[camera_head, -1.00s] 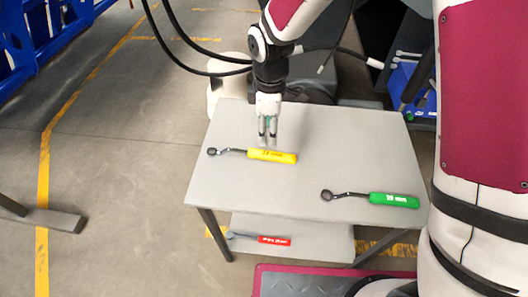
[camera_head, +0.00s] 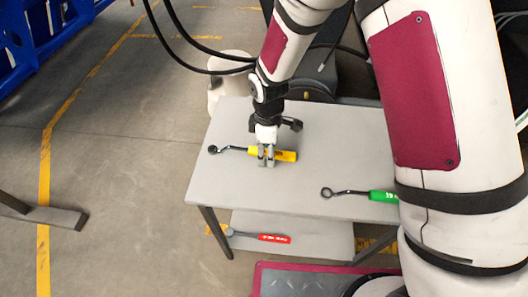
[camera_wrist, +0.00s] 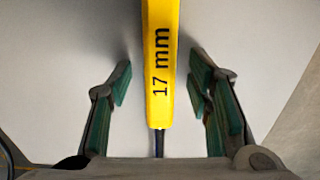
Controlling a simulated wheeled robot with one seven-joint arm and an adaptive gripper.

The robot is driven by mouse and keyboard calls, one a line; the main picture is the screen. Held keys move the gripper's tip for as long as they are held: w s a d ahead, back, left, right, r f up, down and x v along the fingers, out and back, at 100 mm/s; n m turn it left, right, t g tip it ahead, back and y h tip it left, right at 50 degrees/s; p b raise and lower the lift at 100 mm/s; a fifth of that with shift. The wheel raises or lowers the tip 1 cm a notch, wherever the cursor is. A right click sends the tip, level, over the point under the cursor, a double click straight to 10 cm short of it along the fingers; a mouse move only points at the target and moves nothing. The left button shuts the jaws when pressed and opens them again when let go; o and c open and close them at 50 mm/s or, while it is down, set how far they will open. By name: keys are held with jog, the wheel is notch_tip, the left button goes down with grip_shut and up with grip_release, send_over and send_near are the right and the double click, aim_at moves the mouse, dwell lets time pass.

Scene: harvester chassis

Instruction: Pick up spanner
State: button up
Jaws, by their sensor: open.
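A spanner with a yellow handle (camera_head: 287,156) and a dark ring head (camera_head: 213,149) lies on the grey table top. In the wrist view its yellow handle (camera_wrist: 160,66) reads "17 mm" and runs between my open fingers. My gripper (camera_head: 266,160) is over the handle's left part in the head view; the fingers (camera_wrist: 162,85) stand apart on both sides of the handle, with a gap on each side. A green-handled spanner (camera_head: 382,196) lies at the right front of the table, its handle end hidden behind my arm.
The grey table (camera_head: 235,185) has clear room around the spanners. A red-handled tool (camera_head: 273,238) lies on its lower shelf. A white cylindrical container (camera_head: 222,92) stands behind the table. Blue racking (camera_head: 30,40) is at the far left.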

jog(key=shift+c, duration=0.6)
grip_shut()
jog(key=shift+r, duration=0.1)
jog(key=shift+w+r, duration=0.1)
jog(key=shift+r, duration=0.75)
jog(key=shift+d+r, duration=0.3)
jog(key=shift+r, duration=0.2)
jog(key=shift+d+r, duration=0.25)
jog(key=shift+r, duration=0.2)
jog(key=d, duration=0.5)
jog(key=s+d, duration=0.1)
jog(key=d, duration=0.4)
jog(key=d+r, duration=0.1)
jog(key=d, duration=0.4)
jog(key=shift+s+r+b, duration=0.1)
jog(key=shift+s+b, duration=0.25)
jog(key=shift+s, duration=0.05)
